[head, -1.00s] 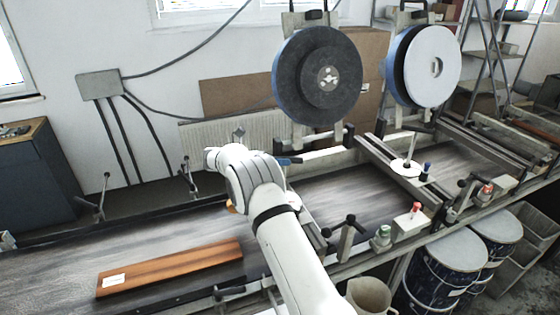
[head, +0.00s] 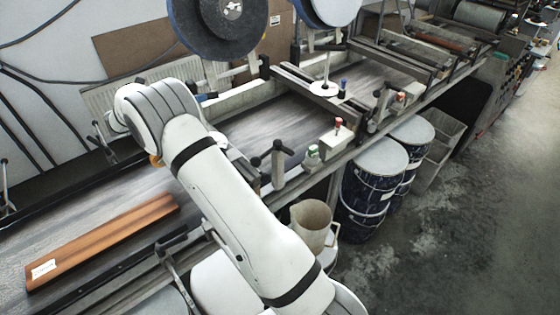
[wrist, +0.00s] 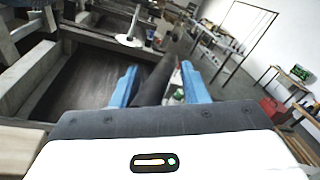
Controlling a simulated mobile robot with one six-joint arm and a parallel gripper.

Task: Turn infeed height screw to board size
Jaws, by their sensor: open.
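A thin upright rod with a white disc (head: 322,88) at its foot stands by the cross beam over the belt; I cannot tell for sure if it is the infeed height screw. The disc also shows in the wrist view (wrist: 128,40), ahead and left of the jaws. An orange-brown board (head: 105,240) with a white label lies flat on the belt at lower left. My gripper (wrist: 158,70) is open with blue fingers; a dark bar shows between them, contact unclear. In the head view only a bit of blue finger (head: 207,97) shows past my arm.
A large dark disc wheel (head: 220,25) hangs above. Drums (head: 372,180) and a beige jug (head: 312,225) stand below. The floor at right is clear.

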